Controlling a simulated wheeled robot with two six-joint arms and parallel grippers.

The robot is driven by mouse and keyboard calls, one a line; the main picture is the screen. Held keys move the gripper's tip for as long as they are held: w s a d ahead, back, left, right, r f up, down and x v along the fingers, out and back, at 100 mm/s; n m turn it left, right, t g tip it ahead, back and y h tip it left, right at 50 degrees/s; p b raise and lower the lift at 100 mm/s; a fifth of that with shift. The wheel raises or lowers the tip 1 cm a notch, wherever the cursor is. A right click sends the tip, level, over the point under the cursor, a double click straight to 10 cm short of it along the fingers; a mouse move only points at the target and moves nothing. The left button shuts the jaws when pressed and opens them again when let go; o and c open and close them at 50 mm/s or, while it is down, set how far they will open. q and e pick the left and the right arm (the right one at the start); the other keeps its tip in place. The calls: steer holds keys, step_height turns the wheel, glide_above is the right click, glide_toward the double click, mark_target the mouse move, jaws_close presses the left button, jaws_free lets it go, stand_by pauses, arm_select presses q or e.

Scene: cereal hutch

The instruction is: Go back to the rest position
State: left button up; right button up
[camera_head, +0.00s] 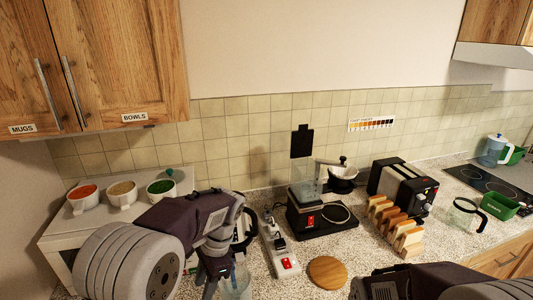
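My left arm comes in from the lower left and reaches over the counter. Its gripper (212,276) points down beside a clear container (237,284), partly hidden behind the arm. I cannot tell whether its fingers are open or whether they touch the container. My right arm (420,284) lies low along the bottom right edge; its gripper is out of the picture.
A power strip (279,252), black appliance (322,217), toaster (400,186), toast rack (396,226) and round wooden board (327,272) stand on the speckled counter. A glass jug (464,215) is at right. Three bowls sit on a white box (62,232) at left.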

arm_select(q)
steer(key=s+a+f+n+t+h, duration=0.2)
steer(key=s+f+n+h, duration=0.1)
steer(key=s+f+n, duration=0.5)
steer(key=s+n, duration=0.3)
steer(key=shift+f+n+t+b, duration=0.3)
steer(key=shift+n+t+b, duration=0.1)
steer(key=shift+o, duration=0.3)
steer(key=shift+s+a, duration=0.1)
steer(key=shift+s, duration=0.05)
